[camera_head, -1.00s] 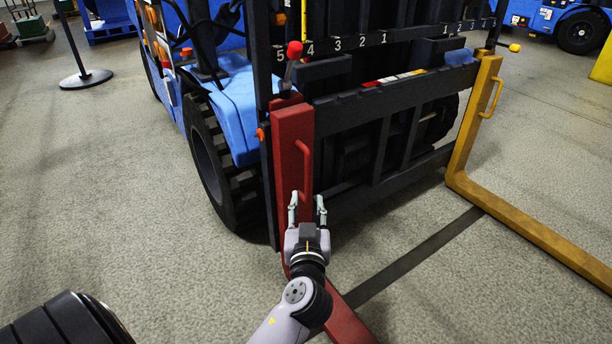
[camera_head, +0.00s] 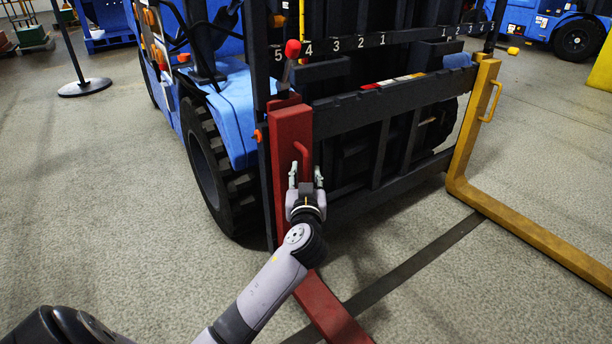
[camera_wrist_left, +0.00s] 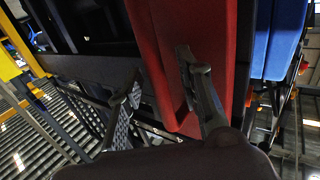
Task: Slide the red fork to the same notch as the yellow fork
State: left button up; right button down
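The red fork (camera_head: 291,132) hangs upright at the left end of the black carriage (camera_head: 395,100), near the mark 5. A red handle (camera_head: 301,152) is on its front, and a red-knobbed lever (camera_head: 292,50) stands at its top. The yellow fork (camera_head: 472,130) hangs near the right end; its exact notch cannot be read. It has a yellow handle (camera_head: 491,102) and a yellow-knobbed lever (camera_head: 512,50). My left gripper (camera_head: 306,174) is open at the lower end of the red handle. The left wrist view shows its parted fingers (camera_wrist_left: 163,88) beside the red fork (camera_wrist_left: 185,35). My right gripper is out of view.
The number scale (camera_head: 360,42) runs along the carriage top. The blue forklift (camera_head: 235,105) with its black tyre (camera_head: 212,165) stands behind the red fork. A dark floor strip (camera_head: 410,265) crosses between the forks. A post base (camera_head: 86,88) stands at far left.

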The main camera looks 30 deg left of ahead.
pick_arm(q)
grip_shut()
dwell(0.8)
